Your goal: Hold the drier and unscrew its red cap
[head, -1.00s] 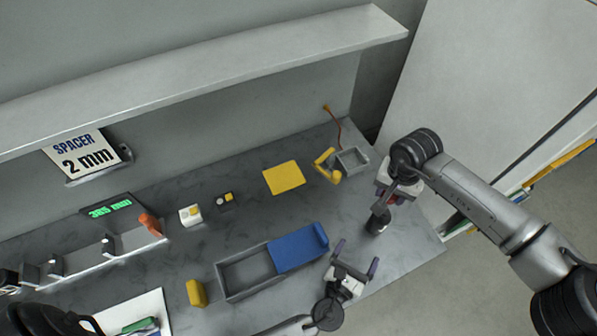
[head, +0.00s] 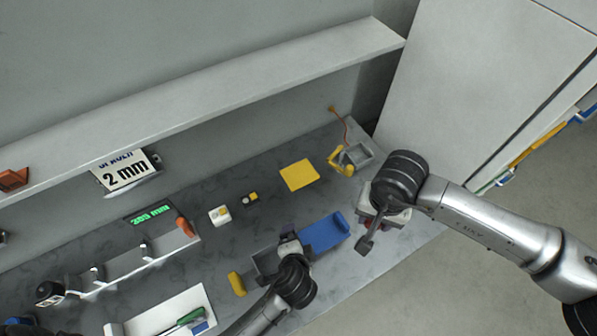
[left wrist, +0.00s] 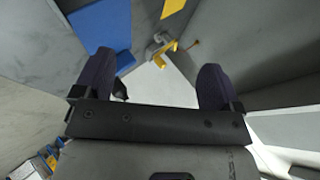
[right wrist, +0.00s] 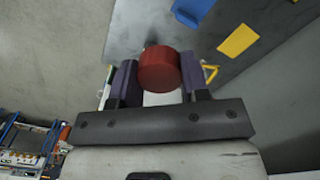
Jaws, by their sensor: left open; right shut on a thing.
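The drier (head: 366,243) is a dark body that sticks out below my right gripper (head: 371,219) in the head view, at the right end of the bench. Its red cap (right wrist: 158,72) sits between the right fingers in the right wrist view, and my right gripper (right wrist: 157,84) is shut on it. Most of the dark body is hidden behind the cap there. My left gripper (head: 289,242) is open and empty, above the grey tray and left of the drier. It also shows open in the left wrist view (left wrist: 156,80).
A yellow block (head: 237,283), yellow mat (head: 298,175) and yellow hook by a small grey box (head: 359,154) are nearby. A shelf (head: 200,103) overhangs the back.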

